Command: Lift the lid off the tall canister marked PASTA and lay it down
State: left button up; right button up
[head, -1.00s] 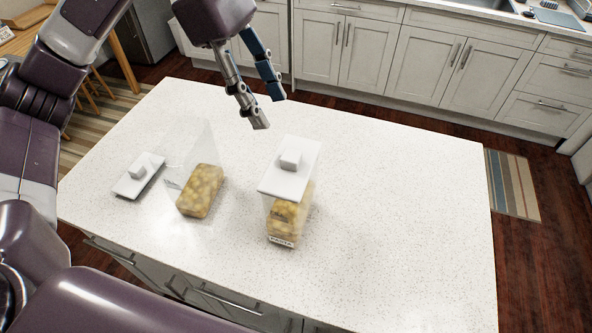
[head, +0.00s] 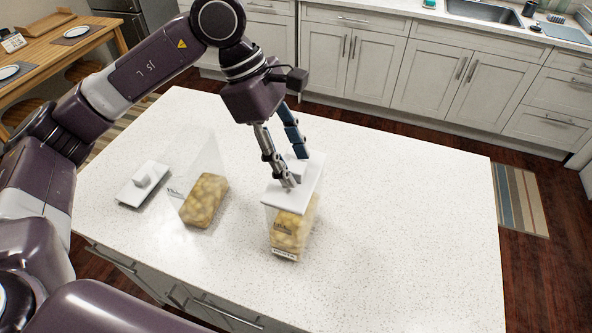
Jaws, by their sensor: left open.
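The tall clear canister (head: 291,235) marked PASTA stands on the white counter, with yellowish pasta inside and a label low on its front. Its white square lid (head: 284,199) with a block knob (head: 299,172) sits on top. My left gripper (head: 294,172) is open, pointing down at the lid, with its fingers about the knob. The fingers partly hide the knob, and I cannot tell whether they touch it. My right gripper is not in view.
To the left stands another clear container (head: 205,201) with yellowish contents and no lid on it. A white lid with a knob (head: 143,184) lies on the counter (head: 400,220) left of it. The counter's right side is clear.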

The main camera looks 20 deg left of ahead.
pick_arm(q)
jog(key=shift+f, duration=0.25)
jog(key=c, duration=1.2)
grip_shut()
jog(key=shift+r, duration=0.1)
jog(key=shift+d+r+b, duration=0.1)
jog(key=shift+r+b, duration=0.2)
jog(key=shift+r, duration=0.3)
notch_tip(320, 180, up, 22)
jog(key=p, duration=0.1)
